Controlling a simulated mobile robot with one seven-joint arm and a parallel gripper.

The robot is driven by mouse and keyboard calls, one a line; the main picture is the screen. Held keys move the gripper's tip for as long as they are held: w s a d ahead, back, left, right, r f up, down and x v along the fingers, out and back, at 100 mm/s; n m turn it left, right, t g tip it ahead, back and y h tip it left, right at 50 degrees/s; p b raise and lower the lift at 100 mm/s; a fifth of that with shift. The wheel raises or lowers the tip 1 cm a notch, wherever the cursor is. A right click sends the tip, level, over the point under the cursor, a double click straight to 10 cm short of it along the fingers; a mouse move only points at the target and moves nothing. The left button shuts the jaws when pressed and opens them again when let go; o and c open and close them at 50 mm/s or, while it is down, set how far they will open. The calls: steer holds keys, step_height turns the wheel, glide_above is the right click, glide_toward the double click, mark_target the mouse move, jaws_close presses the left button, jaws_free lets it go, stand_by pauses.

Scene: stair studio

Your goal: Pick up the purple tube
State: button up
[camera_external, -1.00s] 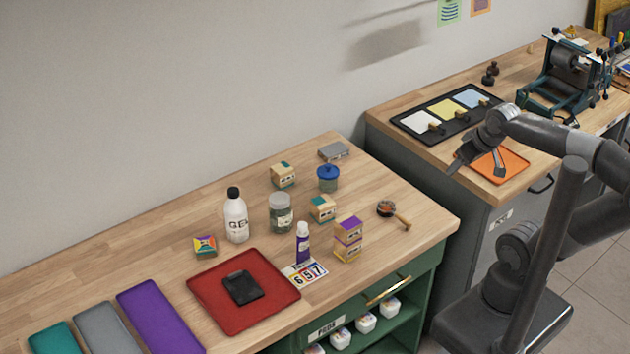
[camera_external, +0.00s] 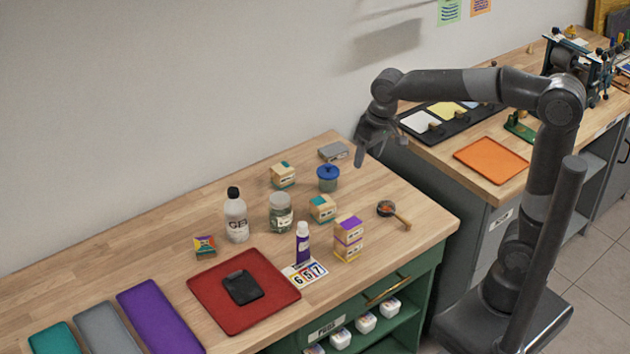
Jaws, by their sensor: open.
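The purple tube (camera_external: 302,243) stands upright on the wooden bench, with a white upper end and a pale label. It is behind a white number card (camera_external: 305,272) and left of the stacked purple-topped boxes (camera_external: 348,239). My gripper (camera_external: 367,152) is open and empty, pointing down in the air over the back right of the bench. It is well above and to the right of the tube, apart from it.
A red mat (camera_external: 215,290) with a black item lies left of the tube. A glass jar (camera_external: 280,213), a white bottle (camera_external: 236,216), a teal-topped box (camera_external: 322,208) and a blue-lidded jar (camera_external: 328,178) stand behind. A round wooden-handled tool (camera_external: 388,209) lies right.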

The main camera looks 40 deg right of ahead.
steer(key=w+a+f+g, duration=0.1)
steer(key=a+f, duration=0.1)
steer(key=a, duration=0.3)
steer(key=w+a+f, duration=0.2)
steer(key=a, duration=0.4)
steer(key=n+g, duration=0.1)
glide_above(299, 225)
steer(key=shift+h, duration=0.4)
step_height(299, 225, down, 4)
steer(key=shift+f, duration=0.1)
step_height(299, 225, down, 5)
steer(key=shift+s+f, duration=0.1)
steer(key=shift+s+d+f, duration=0.1)
steer(key=shift+s+f, duration=0.05)
steer(key=shift+f, duration=1.2)
steer(key=shift+s+d+f, duration=0.1)
steer(key=shift+f, duration=1.2)
steer(key=shift+c, duration=0.3)
steer(key=c, duration=1)
steer(key=shift+c, duration=0.2)
steer(key=shift+r, duration=0.1)
